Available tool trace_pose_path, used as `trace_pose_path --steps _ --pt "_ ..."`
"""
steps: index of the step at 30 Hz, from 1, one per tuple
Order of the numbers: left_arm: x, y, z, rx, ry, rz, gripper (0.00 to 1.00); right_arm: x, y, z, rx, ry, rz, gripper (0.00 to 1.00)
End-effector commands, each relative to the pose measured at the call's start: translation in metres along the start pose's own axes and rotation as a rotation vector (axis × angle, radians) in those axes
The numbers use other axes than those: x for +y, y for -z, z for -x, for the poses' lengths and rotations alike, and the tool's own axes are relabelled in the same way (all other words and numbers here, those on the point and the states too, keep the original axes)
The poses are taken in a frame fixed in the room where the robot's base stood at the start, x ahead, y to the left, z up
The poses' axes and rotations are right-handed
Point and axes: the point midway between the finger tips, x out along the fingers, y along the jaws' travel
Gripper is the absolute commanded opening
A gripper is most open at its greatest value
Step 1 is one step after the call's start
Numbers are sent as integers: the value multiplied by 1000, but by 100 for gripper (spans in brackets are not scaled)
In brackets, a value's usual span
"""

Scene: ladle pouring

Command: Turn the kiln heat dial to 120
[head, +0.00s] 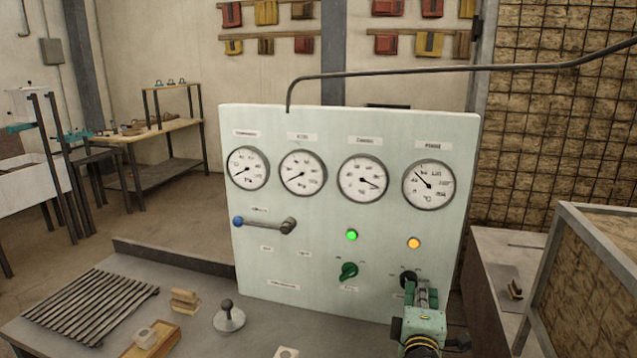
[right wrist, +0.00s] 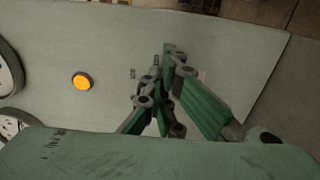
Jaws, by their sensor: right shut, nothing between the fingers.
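A pale green control panel (head: 320,255) stands upright on the bench. It carries a green knob (head: 348,271) below a green lamp and a black knob (head: 408,279) below an orange lamp (head: 413,243). The labels are too small to read, so I cannot tell which knob is the kiln heat dial. My right gripper (head: 422,291) is shut and empty, with its tips just below and right of the black knob; I cannot tell whether they touch. In the right wrist view its tips (right wrist: 173,55) are close to the panel face, and the black knob is not clearly visible. My left gripper is out of view.
Several round gauges (head: 363,178) line the panel's upper part. A lever with a blue ball (head: 238,222) sticks out at the left. On the bench lie a slatted rack (head: 92,305), small blocks (head: 184,300) and a short stick control (head: 228,315). A mesh-framed box (head: 590,280) stands at right.

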Motion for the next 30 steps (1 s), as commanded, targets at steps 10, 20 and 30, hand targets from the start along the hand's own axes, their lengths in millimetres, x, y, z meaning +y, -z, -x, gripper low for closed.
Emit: trace_pose_path --steps 10,20,30 --pt "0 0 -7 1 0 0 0 -9 6 1 7 4 -1 0" --pt "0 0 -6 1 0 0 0 -8 7 2 9 3 -1 0" --pt "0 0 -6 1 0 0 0 -12 -2 3 7 3 1 0"
